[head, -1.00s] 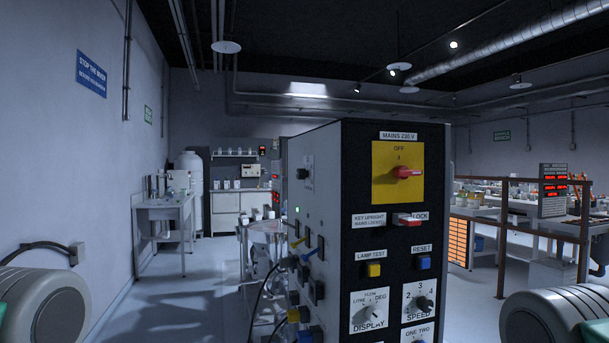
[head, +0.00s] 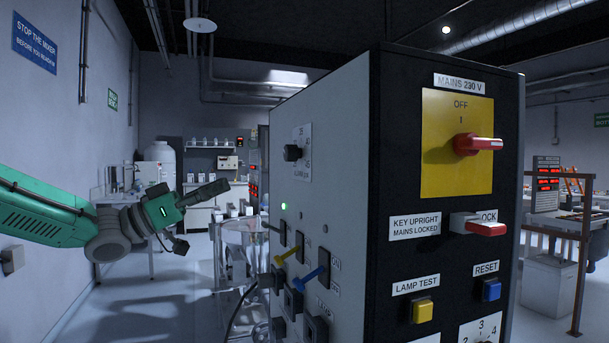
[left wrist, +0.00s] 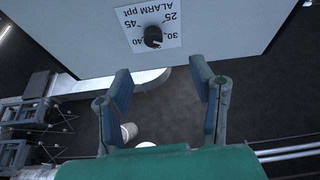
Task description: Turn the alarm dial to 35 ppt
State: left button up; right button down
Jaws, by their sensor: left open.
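The alarm dial (head: 293,153) is a black knob on a white scale plate, high on the grey left side of the control cabinet. In the left wrist view the alarm dial (left wrist: 152,37) appears upside down, under the printed words ALARM ppt, with 25, 30 and 40 readable around it. I cannot tell exactly where its pointer stands. My left gripper (head: 222,190) is left of the cabinet, pointing right, apart from the dial. In the left wrist view its two blue-padded fingers (left wrist: 163,92) are spread with nothing between them. My right gripper is out of view.
The cabinet's black front carries a red mains switch (head: 477,144), a red key lock (head: 485,228), a yellow lamp test button (head: 422,311) and a blue reset button (head: 491,290). Blue (head: 309,278) and yellow levers stick out below the dial. Free floor lies left of the cabinet.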

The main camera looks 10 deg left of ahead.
pick_arm(q)
jog(key=r, duration=0.1)
send_near(285, 157)
jog(key=w+d+r, duration=0.1)
jog(key=d+r, duration=0.1)
jog(key=d, duration=0.2)
jog(key=shift+m, duration=0.3)
jog(key=x, duration=0.4)
jog(key=shift+w+a, duration=0.15)
jog(key=shift+w, duration=0.3)
jog(key=shift+w+r, duration=0.2)
jog(key=shift+w, duration=0.05)
jog(key=shift+x, duration=0.85)
jog(key=shift+s+d, duration=0.1)
jog(key=shift+d, duration=0.25)
jog(key=shift+c, duration=0.8)
jog(key=shift+d, duration=0.1)
jog(key=c, duration=0.7)
jog(key=shift+f, duration=0.1)
grip_shut()
jog(key=shift+a+f, duration=0.1)
jog(key=shift+a, duration=0.15)
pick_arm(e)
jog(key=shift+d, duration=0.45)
